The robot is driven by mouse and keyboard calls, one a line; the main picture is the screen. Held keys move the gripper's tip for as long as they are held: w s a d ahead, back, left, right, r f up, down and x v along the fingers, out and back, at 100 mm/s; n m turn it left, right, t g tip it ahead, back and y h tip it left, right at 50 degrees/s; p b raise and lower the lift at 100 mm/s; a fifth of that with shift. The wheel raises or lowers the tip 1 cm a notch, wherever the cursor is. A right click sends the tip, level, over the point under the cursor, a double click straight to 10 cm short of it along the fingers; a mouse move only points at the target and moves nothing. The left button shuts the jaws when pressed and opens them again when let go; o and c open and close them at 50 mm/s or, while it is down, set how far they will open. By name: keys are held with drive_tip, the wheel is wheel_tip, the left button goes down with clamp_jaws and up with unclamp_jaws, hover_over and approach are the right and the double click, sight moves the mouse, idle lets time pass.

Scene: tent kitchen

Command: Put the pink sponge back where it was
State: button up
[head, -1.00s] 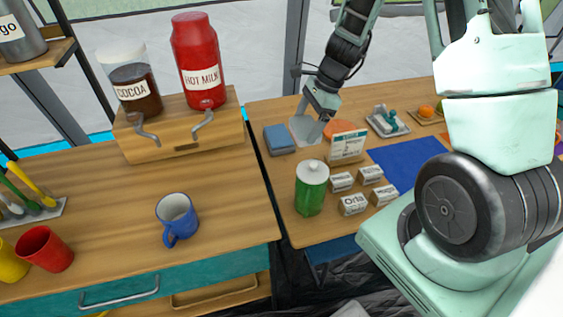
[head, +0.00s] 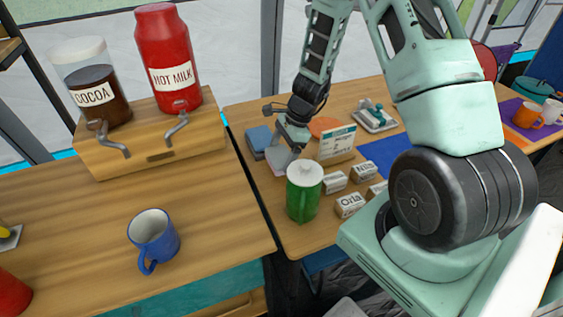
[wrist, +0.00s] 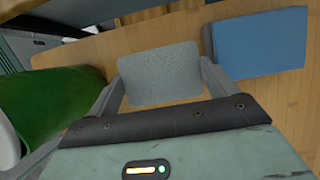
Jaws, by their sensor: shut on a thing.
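My gripper (head: 291,143) is shut on a flat pale grey sponge-like block (head: 279,165), over the far left part of the right-hand table. In the wrist view the block (wrist: 160,73) sits between my two fingers and looks grey rather than pink. I cannot tell whether it touches the table. A blue sponge (head: 259,139) lies just left of it in the head view and at the right in the wrist view (wrist: 260,43). A flat salmon-orange piece (head: 323,126) lies behind my gripper, partly hidden.
A green canister with a white lid (head: 303,192) stands close in front of my gripper. Small labelled boxes (head: 348,205), a sign (head: 337,146) and a dish (head: 376,117) stand to the right. A wooden dispenser stand (head: 150,140) and blue mug (head: 153,238) are on the left counter.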

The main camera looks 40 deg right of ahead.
sight(285, 154)
drive_tip(key=shift+f, duration=1.7)
drive_tip(key=shift+f, duration=0.15)
drive_tip(key=o, duration=0.8)
drive_tip(key=v, duration=1.2)
drive_tip(key=s+a+r+n+g, duration=0.1)
drive_tip(key=s+a+r+n, duration=0.3)
drive_tip(key=a, duration=0.4)
drive_tip(key=s+a+r+n+h, duration=0.1)
drive_tip(key=s+a+r+n, duration=0.15)
drive_tip(key=a+n, duration=0.4)
drive_tip(key=s+a+r+n+g, duration=0.1)
drive_tip(key=s+a+r+n, duration=0.1)
drive_tip(key=a+r+n, duration=0.45)
drive_tip(key=s+a+n+h, duration=0.1)
drive_tip(key=s+a+n, duration=0.1)
drive_tip(key=s+n, duration=0.2)
drive_tip(key=s+a+r+n+h, duration=0.1)
drive_tip(key=s+a+n, duration=0.2)
drive_tip(key=s+n, duration=0.1)
drive_tip(key=s+a+n, duration=0.3)
drive_tip(key=s+n, duration=0.1)
drive_tip(key=s, duration=0.2)
drive_tip(key=shift+s+a+r+t+h+p, duration=0.2)
drive_tip(key=shift+s+r+t+h+p, duration=0.1)
drive_tip(key=shift+t+h+p, duration=0.1)
